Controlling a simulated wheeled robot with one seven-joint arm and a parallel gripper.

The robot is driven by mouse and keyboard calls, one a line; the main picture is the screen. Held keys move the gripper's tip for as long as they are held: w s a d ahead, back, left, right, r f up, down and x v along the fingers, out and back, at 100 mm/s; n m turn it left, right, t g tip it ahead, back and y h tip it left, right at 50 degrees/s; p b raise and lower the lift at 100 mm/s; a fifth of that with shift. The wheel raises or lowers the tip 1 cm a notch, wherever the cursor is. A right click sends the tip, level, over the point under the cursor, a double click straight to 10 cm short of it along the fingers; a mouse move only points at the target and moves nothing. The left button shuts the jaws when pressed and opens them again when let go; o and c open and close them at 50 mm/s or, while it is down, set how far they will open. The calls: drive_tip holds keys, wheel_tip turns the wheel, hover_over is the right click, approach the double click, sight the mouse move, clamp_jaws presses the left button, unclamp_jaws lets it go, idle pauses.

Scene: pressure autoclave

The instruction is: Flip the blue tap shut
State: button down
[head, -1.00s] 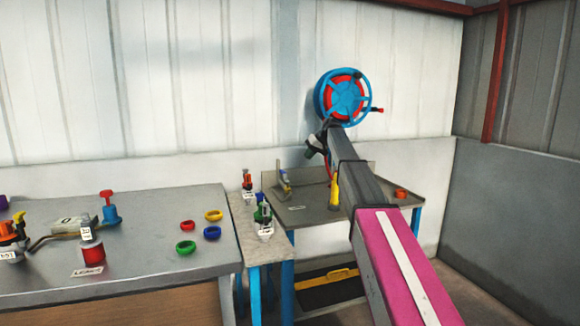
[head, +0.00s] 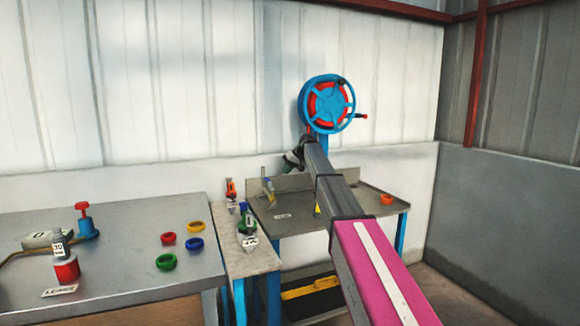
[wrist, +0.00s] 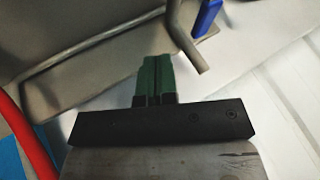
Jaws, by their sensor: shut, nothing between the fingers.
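In the wrist view a blue lever (wrist: 208,16) stands upright at the top right, beside a bent grey pipe (wrist: 185,38). My gripper (wrist: 157,62), with green fingers held together, is just left of the pipe's bent end in the picture; nothing shows between the fingers. Whether they touch the pipe I cannot tell. In the head view my gripper (head: 292,160) is above the back left part of the grey side table (head: 350,220). A small fixture (head: 268,187) with yellow and bluish parts stands below and left of it; its details are too small to tell.
A blue and red handwheel (head: 327,104) is behind my arm. An orange ring (head: 386,199) lies on the table's right side. A red-handled piece (head: 231,188) and a green piece (head: 246,222) stand on the narrow bench to the left. A red hose (wrist: 28,135) shows at lower left.

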drive_tip(key=a+f, duration=0.3)
drive_tip(key=a, duration=0.3)
drive_tip(key=shift+s+f, duration=0.15)
drive_tip(key=shift+s, duration=0.15)
